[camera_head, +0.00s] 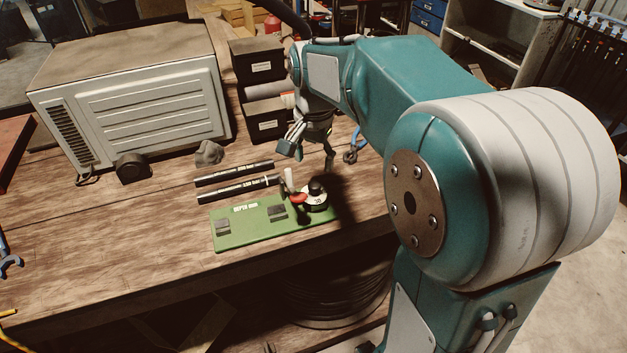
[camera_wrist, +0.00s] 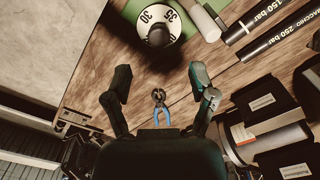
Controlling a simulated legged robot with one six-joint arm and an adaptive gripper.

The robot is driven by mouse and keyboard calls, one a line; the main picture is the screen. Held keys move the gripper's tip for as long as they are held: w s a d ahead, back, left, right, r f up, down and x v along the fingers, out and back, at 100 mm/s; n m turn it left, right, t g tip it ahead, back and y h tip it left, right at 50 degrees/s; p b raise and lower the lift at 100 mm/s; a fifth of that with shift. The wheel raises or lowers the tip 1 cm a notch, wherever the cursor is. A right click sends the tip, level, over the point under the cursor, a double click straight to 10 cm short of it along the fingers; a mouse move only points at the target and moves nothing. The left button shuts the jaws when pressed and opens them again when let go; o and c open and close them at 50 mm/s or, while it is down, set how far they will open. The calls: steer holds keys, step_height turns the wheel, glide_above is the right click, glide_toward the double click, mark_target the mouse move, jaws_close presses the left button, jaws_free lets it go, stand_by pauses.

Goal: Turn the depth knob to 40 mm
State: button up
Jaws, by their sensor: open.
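The depth knob (camera_head: 316,190) is a black knob on a white numbered dial at the right end of a green board (camera_head: 237,231) marked with depth lettering. In the wrist view the knob (camera_wrist: 157,36) is at the top, with 30 and 35 readable on its dial. A red part sits beside the knob, but I cannot tell whether it is the pointer. My gripper (camera_head: 310,157) is open and empty, above the bench and behind the knob, apart from it. In the wrist view its two fingers (camera_wrist: 160,72) are spread, below the knob.
Two black labelled tubes (camera_head: 235,173) and a short white cylinder (camera_head: 289,178) are close to the board. Blue-handled pliers (camera_wrist: 159,107) lie on the bench beneath my gripper. A large metal case (camera_head: 140,100) stands at left, black boxes (camera_head: 257,60) behind. The bench's front left is mostly clear.

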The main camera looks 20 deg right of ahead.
mark_target(314, 184)
step_height(314, 184, down, 7)
steer(key=shift+r, duration=0.2)
jaws_close()
